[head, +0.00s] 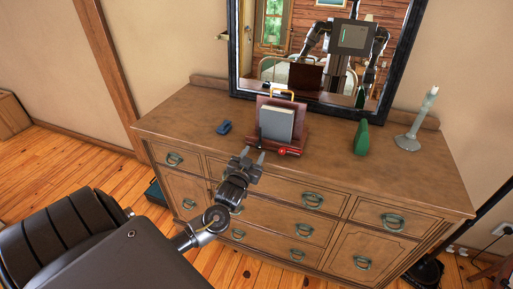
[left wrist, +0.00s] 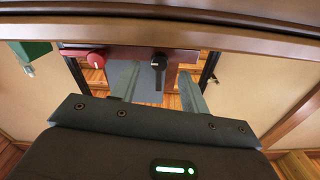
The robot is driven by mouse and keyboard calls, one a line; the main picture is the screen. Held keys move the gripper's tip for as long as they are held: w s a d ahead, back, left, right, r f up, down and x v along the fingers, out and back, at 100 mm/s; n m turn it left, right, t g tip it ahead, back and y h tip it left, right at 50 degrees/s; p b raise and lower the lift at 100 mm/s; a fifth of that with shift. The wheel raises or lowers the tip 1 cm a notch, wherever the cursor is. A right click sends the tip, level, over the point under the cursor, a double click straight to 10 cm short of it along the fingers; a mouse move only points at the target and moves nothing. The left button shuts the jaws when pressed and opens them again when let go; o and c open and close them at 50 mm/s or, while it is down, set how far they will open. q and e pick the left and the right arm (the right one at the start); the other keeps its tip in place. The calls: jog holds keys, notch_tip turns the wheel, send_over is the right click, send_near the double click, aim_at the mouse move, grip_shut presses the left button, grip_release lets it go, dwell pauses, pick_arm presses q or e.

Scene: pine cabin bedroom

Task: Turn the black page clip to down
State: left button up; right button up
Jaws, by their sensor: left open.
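A reddish-brown book stand (head: 304,122) on the dresser holds a grey book (head: 277,123). In the left wrist view the black page clip (left wrist: 158,63) sits on the stand's ledge (left wrist: 128,53). Its arm points from the pivot toward the grey book, which is up, as this view looks inverted. A red clip (head: 283,152) lies sideways on the same ledge; it also shows in the left wrist view (left wrist: 96,59). My left gripper (head: 253,156) is open in front of the ledge, its fingers (left wrist: 157,86) showing either side of the black clip. In the head view the black clip is not clearly visible.
The wooden dresser (head: 190,110) also bears a blue object (head: 224,128) at left, a green vase-like object (head: 361,138) and a candle holder (head: 408,142) at right. A mirror (head: 300,40) stands behind, reflecting me. Dresser top left of the stand is mostly clear.

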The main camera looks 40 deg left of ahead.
aim_at(258, 147)
pick_arm(q)
jog(key=shift+x, duration=1.7)
grip_shut()
